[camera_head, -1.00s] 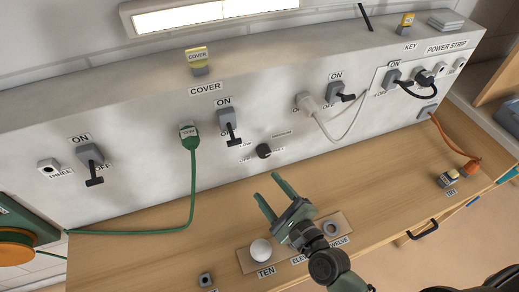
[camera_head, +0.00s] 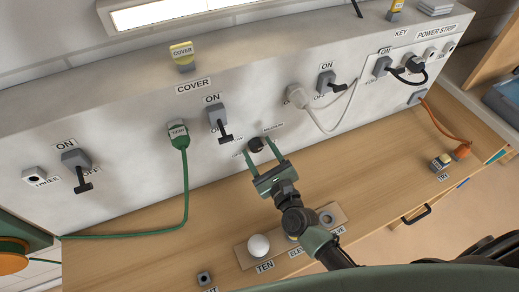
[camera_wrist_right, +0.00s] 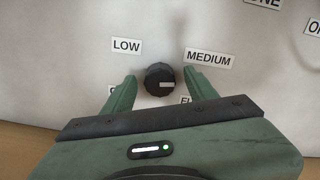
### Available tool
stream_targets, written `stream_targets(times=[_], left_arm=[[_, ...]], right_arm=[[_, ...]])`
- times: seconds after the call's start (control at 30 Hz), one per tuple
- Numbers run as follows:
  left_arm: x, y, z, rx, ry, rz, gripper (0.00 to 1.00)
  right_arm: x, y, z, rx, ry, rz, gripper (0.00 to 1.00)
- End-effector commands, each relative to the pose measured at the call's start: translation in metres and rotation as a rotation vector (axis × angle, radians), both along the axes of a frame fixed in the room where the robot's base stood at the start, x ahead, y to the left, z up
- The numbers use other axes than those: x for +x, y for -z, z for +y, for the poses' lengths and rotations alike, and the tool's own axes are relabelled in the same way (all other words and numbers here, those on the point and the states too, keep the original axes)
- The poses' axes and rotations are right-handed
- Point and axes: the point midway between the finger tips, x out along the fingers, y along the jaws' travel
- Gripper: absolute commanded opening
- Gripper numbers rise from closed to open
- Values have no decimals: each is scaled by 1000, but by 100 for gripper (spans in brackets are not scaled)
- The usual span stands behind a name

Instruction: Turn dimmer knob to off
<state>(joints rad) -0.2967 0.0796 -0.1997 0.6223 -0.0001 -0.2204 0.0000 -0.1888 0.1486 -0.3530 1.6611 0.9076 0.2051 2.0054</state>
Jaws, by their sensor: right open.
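The dimmer knob (camera_head: 256,145) is a small black round knob on the pale upright panel. In the right wrist view the knob (camera_wrist_right: 159,77) sits between the fingertips, with a small light mark on its face. A LOW label (camera_wrist_right: 127,46) is at its upper left and a MEDIUM label (camera_wrist_right: 209,58) at its upper right. Two lower labels are partly hidden behind the fingers. My right gripper (camera_head: 264,156) is open, one green finger on each side of the knob. Gaps show beside the knob in the wrist view. My left gripper is not in view.
Lever switches stand on the panel, one (camera_head: 218,122) left of the knob. A green plug (camera_head: 178,135) and its cord hang further left; a white cord (camera_head: 330,122) loops at right.

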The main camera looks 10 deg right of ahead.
Motion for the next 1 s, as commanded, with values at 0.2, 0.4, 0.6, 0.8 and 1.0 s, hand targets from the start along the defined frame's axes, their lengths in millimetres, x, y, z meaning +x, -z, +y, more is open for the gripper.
stream_targets(times=[0.2, 0.4, 0.6, 0.8, 1.0], left_arm=[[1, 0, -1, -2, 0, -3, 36], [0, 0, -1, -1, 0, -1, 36], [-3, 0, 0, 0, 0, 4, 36], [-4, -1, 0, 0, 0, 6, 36], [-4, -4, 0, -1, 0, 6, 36]], right_arm=[[0, 0, 0, 0, 0, 0, 43], [0, 0, 0, 0, -1, 0, 0], [-1, 0, 0, -15, -1, -2, 0], [-1, 0, 1, -87, -1, -16, 0], [-1, 0, 1, -231, -1, -44, 0]])
